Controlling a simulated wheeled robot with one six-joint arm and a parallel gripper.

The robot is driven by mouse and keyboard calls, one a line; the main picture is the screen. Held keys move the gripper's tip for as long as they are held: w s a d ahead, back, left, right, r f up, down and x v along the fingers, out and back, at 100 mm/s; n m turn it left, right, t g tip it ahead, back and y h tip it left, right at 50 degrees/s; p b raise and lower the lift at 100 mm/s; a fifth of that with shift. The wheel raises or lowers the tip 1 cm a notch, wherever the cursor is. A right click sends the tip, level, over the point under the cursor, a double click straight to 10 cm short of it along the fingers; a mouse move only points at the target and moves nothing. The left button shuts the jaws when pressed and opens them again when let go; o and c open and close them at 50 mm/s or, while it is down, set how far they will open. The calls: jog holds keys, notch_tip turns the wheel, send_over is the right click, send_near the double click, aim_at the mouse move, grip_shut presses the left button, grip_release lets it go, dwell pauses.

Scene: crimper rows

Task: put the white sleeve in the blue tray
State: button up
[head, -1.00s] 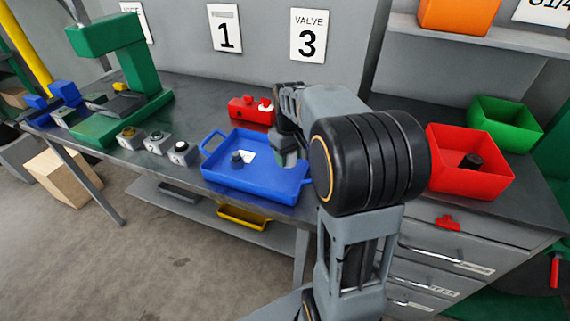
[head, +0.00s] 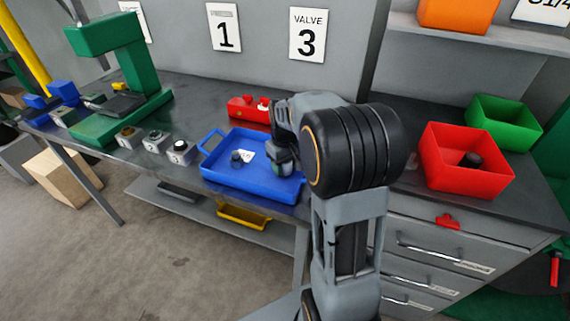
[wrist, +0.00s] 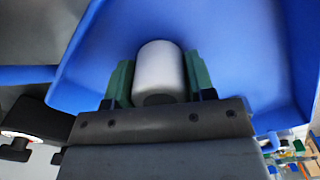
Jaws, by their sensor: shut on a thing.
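The white sleeve (wrist: 160,72) is a pale, smooth cylinder between the green fingers of my gripper (wrist: 158,82) in the wrist view. My gripper is shut on it. The blue tray (wrist: 245,60) fills the background behind the sleeve there. In the head view the blue tray (head: 228,178) lies on the bench, and my gripper (head: 284,168) is over its right part. The sleeve cannot be made out in the head view. I cannot tell whether it touches the tray floor.
Several small blocks and a green press (head: 120,80) are left. A red bin (head: 455,178) and a green bin (head: 505,122) are right.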

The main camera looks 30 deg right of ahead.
jog(key=o, duration=0.9)
notch_tip(320, 180, up, 12)
jog(key=shift+f+p, duration=0.2)
jog(key=shift+p, duration=0.35)
jog(key=s+a+f+t, duration=0.1)
jog(key=s+a+f, duration=0.1)
jog(key=s, duration=0.3)
jog(key=s+a+f+m+t, duration=0.1)
jog(key=s+a+f, duration=0.1)
jog(key=s+a, duration=0.2)
jog(key=s+a+f+t, duration=0.1)
jog(key=s+a+f, duration=0.1)
jog(key=s+a, duration=0.2)
jog(key=shift+s+f+m, duration=0.1)
jog(key=shift+s+m, duration=0.3)
jog(key=shift+s, duration=0.95)
notch_tip(320, 180, up, 4)
jog(key=p, duration=0.3)
jog(key=shift+f+t, duration=0.2)
jog(key=shift+t, duration=0.1)
